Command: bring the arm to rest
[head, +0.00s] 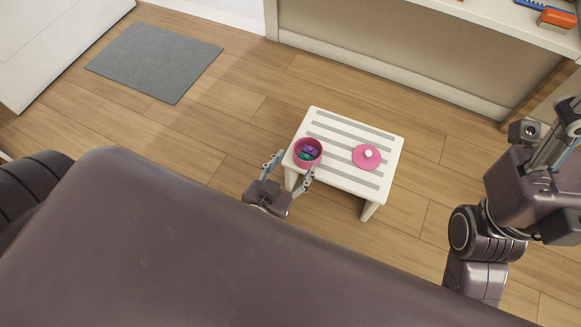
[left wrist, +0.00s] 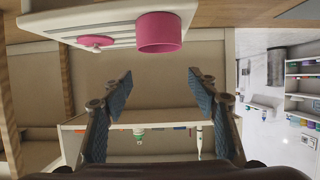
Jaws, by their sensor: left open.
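My left gripper (head: 289,169) is open and empty at the near left edge of a small white stool with grey stripes (head: 335,146). In the left wrist view its two fingers (left wrist: 160,83) stand wide apart with nothing between them. A pink pot (head: 300,161) stands uncovered on the stool's left side, just beyond the fingertips, with purple and teal things inside. The pot also shows in the left wrist view (left wrist: 160,32), apart from the fingers. A pink lid with a pale knob (head: 361,160) lies on the stool to the pot's right. My right arm is at the right edge; its gripper's fingertips are not clear.
A grey mat (head: 155,62) lies on the wooden floor at the upper left. A white counter (head: 490,14) runs along the top right, with orange and blue things on it. Open floor surrounds the stool. Shelves with coloured items (left wrist: 303,90) show in the left wrist view.

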